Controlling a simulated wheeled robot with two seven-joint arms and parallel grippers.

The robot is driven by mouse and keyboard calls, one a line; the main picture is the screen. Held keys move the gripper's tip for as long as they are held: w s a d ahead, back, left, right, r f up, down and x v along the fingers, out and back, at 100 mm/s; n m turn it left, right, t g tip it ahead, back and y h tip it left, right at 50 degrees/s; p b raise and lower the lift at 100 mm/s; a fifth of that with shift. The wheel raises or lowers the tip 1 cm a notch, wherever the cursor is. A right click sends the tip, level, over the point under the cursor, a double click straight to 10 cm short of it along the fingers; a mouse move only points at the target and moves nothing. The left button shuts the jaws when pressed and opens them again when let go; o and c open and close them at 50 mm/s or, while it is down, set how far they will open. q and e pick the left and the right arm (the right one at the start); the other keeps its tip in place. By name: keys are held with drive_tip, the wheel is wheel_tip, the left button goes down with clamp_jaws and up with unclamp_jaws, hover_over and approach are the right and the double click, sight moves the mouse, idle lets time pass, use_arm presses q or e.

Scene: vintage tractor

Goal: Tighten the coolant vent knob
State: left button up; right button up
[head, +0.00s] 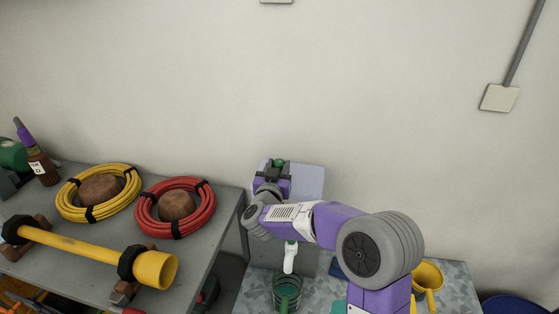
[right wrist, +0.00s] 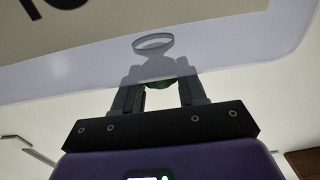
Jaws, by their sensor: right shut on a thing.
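The coolant vent knob appears as a small green piece (head: 279,163) in front of a pale panel (head: 312,183) against the back wall. My right gripper (head: 276,171) is at the panel, shut on the green knob. A grey ring-shaped outline and a shadow lie on the panel beyond the fingers. Most of the knob is hidden by the fingers. My left gripper is not in view.
A grey table (head: 213,248) at left holds a yellow hose coil (head: 82,211), a red hose coil (head: 146,221), a yellow tube (head: 85,251) and a bottle (head: 43,171). Below my right arm stand a green glass container (head: 287,293), a white-handled tool (head: 290,258) and a yellow container (head: 429,275).

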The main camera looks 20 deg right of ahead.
drive_tip(key=m+g+h+p, duration=0.4)
drive_tip(key=g, duration=0.1)
drive_tip(key=w+m+g+h+p, duration=0.1)
drive_tip(key=m+g+h+p, duration=0.1)
drive_tip(key=shift+a+r+m+g, duration=0.25)
drive_tip(key=shift+a+m+g, duration=0.05)
drive_tip(key=shift+a+g, duration=0.1)
drive_tip(key=shift+w+m+g+h+p, duration=0.1)
drive_tip(key=shift+m+g+h+p, duration=0.25)
drive_tip(key=shift+m+g+p, duration=0.8)
drive_tip(key=shift+w+m+g+h+p, duration=0.1)
drive_tip(key=shift+m+g+h+p, duration=0.45)
drive_tip(key=shift+g, duration=1.1)
drive_tip(key=shift+d+m+g, duration=0.1)
drive_tip(key=shift+m+g, duration=0.3)
drive_tip(key=shift+m, duration=0.1)
drive_tip(key=o, duration=1.1)
drive_tip(key=shift+c, duration=0.2)
drive_tip(key=shift+f, duration=0.1)
